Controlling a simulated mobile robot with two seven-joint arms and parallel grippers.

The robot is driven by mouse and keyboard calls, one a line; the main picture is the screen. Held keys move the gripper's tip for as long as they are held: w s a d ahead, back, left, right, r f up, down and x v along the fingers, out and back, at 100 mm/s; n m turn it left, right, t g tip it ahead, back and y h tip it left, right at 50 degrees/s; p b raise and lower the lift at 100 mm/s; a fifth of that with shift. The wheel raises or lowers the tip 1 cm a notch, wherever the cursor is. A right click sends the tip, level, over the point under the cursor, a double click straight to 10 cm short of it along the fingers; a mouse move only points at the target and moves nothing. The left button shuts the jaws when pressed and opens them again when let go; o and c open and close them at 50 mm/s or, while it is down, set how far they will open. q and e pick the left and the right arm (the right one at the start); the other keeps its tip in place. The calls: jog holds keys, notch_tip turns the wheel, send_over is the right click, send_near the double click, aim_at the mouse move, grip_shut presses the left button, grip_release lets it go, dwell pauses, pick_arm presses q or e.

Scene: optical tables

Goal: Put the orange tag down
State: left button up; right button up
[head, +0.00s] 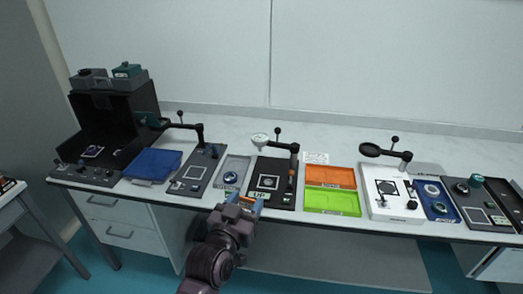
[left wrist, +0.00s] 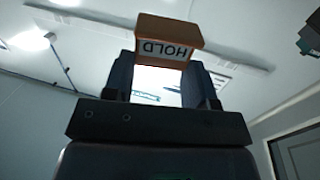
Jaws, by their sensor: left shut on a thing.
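The orange tag (left wrist: 168,38) shows in the left wrist view as a small orange block with a white face lettered HOLD. My left gripper (head: 246,203) is shut on it, with the fingers on either side of the tag. In the head view the orange tag (head: 248,198) is a thin orange strip between the fingertips, near the front edge of the table, by the front left of a black device. My right gripper is not in view.
The black device (head: 268,172) bears a small UP label. To its right are an orange tray (head: 331,176) and a lime green tray (head: 331,203), both seemingly empty.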

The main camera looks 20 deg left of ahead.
pick_arm(q)
jog(key=shift+w+r, duration=0.15)
jog(key=shift+r, duration=0.15)
jog(key=w+a+r+p, duration=0.1)
jog(key=w+a+r, duration=0.1)
jog(key=w+a, duration=0.3)
jog(key=w+a+r+p, duration=0.1)
jog(key=w+a+r, duration=0.15)
jog(key=w, duration=0.55)
jog(key=w+a+f+n+y, duration=0.1)
jog(key=w+a+f, duration=0.2)
jog(key=a, duration=0.4)
jog(key=w+a+f+n+y, duration=0.1)
jog(key=w+a+f+y, duration=0.1)
jog(key=a+f, duration=0.3)
jog(key=w+a+p, duration=0.1)
jog(key=a, duration=0.2)
jog(key=shift+a, duration=0.3)
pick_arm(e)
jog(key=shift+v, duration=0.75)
pick_arm(q)
jog(key=shift+w, duration=0.1)
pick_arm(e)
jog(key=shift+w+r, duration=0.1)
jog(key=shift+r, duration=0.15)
